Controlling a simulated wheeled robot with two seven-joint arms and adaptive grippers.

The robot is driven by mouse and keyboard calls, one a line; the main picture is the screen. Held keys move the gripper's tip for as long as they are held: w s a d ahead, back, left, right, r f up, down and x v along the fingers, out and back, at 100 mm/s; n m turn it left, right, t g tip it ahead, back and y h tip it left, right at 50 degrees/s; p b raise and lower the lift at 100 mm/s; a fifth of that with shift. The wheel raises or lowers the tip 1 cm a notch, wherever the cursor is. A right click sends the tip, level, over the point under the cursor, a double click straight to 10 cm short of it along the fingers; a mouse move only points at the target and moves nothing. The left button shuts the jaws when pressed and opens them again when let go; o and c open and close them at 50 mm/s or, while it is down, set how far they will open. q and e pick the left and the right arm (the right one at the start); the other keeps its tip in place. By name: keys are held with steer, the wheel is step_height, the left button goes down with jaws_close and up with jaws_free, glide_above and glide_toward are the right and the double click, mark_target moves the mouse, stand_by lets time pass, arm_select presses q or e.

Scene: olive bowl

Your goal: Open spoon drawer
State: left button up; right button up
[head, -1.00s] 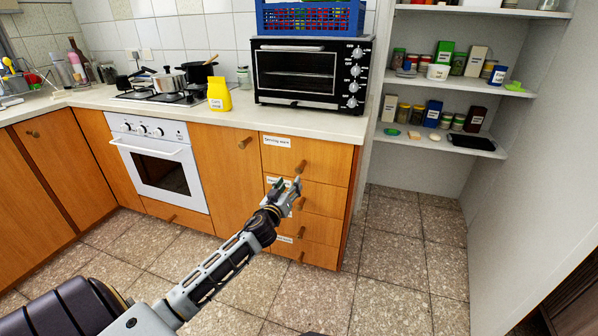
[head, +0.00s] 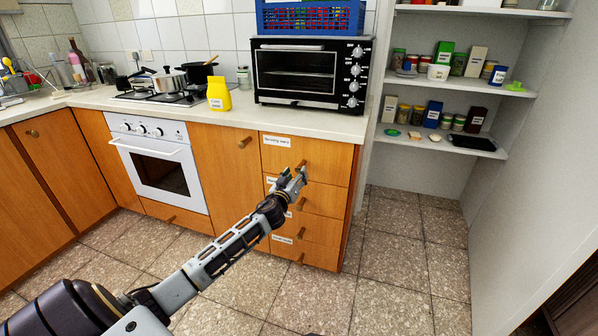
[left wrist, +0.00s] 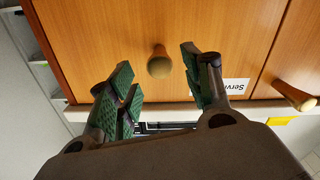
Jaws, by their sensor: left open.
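A stack of orange wooden drawers stands at the right end of the counter. The top drawer (head: 327,163) has a label that seems to read "Serving ware" (head: 277,142); the lower labels are partly covered or too small to read. My left gripper (head: 292,175) is in front of the top drawer, close to its round knob (head: 302,164). In the left wrist view the open green-padded fingers (left wrist: 158,84) lie on either side of that knob (left wrist: 159,64), with no clear contact. All drawers look shut. My right gripper is not in view.
A black toaster oven (head: 309,73) and a yellow container (head: 219,94) stand on the counter (head: 300,120) above. A cupboard door with a knob (head: 244,142) adjoins on the left. Open shelves (head: 450,85) are at the right. The tiled floor (head: 390,270) is clear.

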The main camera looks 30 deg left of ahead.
mark_target(298, 171)
arm_select(q)
steer(key=shift+x, duration=0.95)
steer(key=shift+w+a, duration=0.1)
steer(key=shift+w, duration=0.4)
steer(key=shift+w+b, duration=0.3)
steer(key=shift+w, duration=0.15)
steer(key=shift+w+a, duration=0.15)
steer(key=shift+w, duration=0.1)
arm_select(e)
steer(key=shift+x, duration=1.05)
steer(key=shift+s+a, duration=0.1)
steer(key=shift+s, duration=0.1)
arm_select(q)
jaws_close()
